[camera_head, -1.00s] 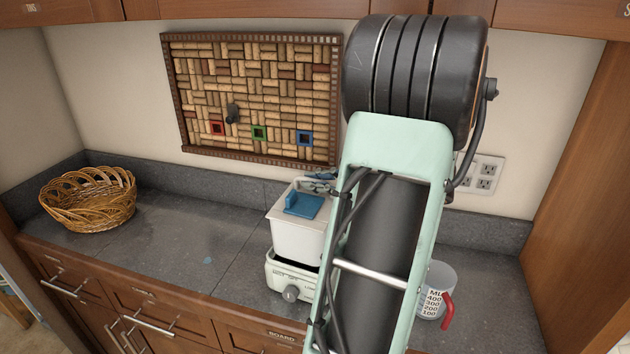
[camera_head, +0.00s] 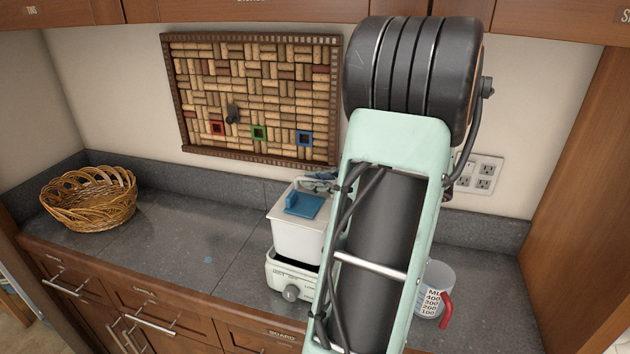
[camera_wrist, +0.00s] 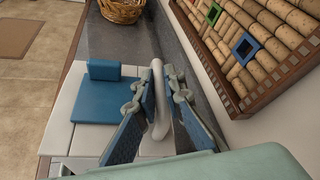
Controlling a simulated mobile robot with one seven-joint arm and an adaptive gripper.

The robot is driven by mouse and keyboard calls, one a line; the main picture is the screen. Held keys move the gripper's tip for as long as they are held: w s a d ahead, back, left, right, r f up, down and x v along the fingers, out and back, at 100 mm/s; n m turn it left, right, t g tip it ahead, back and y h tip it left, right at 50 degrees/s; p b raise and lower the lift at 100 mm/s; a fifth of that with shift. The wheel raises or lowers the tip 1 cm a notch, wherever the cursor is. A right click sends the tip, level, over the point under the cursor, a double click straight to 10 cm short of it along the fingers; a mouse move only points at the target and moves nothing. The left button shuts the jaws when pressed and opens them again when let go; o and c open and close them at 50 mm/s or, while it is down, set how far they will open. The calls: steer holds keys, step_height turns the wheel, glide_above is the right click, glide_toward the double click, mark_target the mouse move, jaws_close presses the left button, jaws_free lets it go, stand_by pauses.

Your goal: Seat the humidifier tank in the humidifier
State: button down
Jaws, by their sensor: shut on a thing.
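The humidifier tank (camera_head: 298,238) is a white box with a blue raised panel on top, partly behind my arm in the head view. It stands upright over the white humidifier base (camera_head: 291,283), which has a round knob in front. A dark band shows between them; I cannot tell whether the tank is fully down in the base. In the wrist view the tank top (camera_wrist: 66,137) and its blue panel lie left of my gripper (camera_wrist: 159,88). My gripper is shut on the tank's white looped handle (camera_wrist: 158,122). In the head view the gripper is mostly hidden.
A wicker basket (camera_head: 90,198) stands on the left of the grey counter (camera_head: 185,255), with clear counter between it and the humidifier. A measuring cup (camera_head: 433,288) with a red handle stands to the right, partly behind my arm. A cork board (camera_head: 252,95) hangs on the wall behind.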

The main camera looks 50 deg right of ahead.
steer(key=shift+r+p, duration=0.15)
steer(key=shift+p, duration=0.35)
steer(key=shift+f+b, duration=0.65)
steer(key=shift+f, duration=0.1)
stand_by(0.3)
steer(key=shift+r, duration=0.25)
steer(key=shift+r, duration=0.35)
steer(key=shift+p, duration=0.4)
steer(key=shift+a+m+y+p, duration=0.1)
steer(key=shift+m+y+p, duration=0.35)
steer(key=shift+p, duration=0.3)
stand_by(0.4)
steer(key=shift+m+p, duration=0.25)
steer(key=shift+p, duration=0.25)
